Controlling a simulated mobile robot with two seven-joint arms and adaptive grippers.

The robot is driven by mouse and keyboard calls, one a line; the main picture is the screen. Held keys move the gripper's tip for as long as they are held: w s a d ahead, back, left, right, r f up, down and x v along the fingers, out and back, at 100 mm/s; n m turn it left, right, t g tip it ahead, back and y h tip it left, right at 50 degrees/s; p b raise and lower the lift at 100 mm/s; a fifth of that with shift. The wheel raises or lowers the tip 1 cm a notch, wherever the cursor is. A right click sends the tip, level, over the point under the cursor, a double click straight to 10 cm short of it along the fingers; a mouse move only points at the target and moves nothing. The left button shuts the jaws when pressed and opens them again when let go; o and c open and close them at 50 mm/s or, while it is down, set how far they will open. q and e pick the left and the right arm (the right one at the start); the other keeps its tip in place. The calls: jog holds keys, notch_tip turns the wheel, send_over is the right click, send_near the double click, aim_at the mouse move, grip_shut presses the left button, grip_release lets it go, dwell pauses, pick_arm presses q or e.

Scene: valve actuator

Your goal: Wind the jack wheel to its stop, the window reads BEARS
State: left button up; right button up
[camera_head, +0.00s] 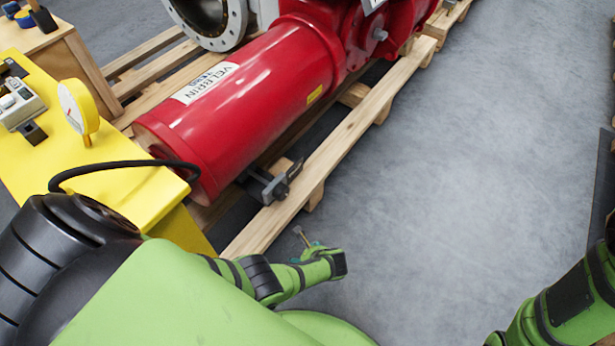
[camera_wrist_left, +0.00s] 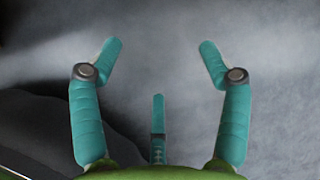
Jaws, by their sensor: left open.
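A small dark grey jack-like fitting (camera_head: 272,188) sits low beside the end of the red cylinder, at the pallet. I cannot make out a wheel or a window with lettering on it. My left gripper (camera_head: 301,237) is below and to the right of that fitting in the head view, apart from it. In the left wrist view the left gripper (camera_wrist_left: 160,45) has its teal fingers spread wide, with nothing between them. Behind them is only blurred grey floor and a dark patch. My right gripper is out of view; only part of my right arm shows at the lower right.
The red actuator cylinder (camera_head: 240,110) lies on a wooden pallet (camera_head: 335,140). A yellow bench (camera_head: 120,170) at left carries a dial gauge (camera_head: 78,110), a grey device (camera_head: 18,105) and a black hose (camera_head: 120,164). A flanged pipe (camera_head: 210,20) is behind. Grey floor (camera_head: 460,160) at right is clear.

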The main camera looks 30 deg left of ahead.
pick_arm(q)
jog(key=s+d+r+n+t+h+p, duration=0.1)
jog(key=s+d+r+n+h+p, duration=0.1)
jog(key=r+p, duration=0.5)
jog(key=s+d+r+n+t+h+p, duration=0.2)
jog(key=s+r+n+p, duration=0.4)
jog(key=p, duration=0.4)
notch_tip(320, 180, up, 2)
jog(key=shift+d+r+n+h+p, duration=0.15)
jog(key=shift+d+n+h+p, duration=0.2)
jog(key=shift+d+n+h, duration=0.55)
jog(key=shift+a, duration=0.3)
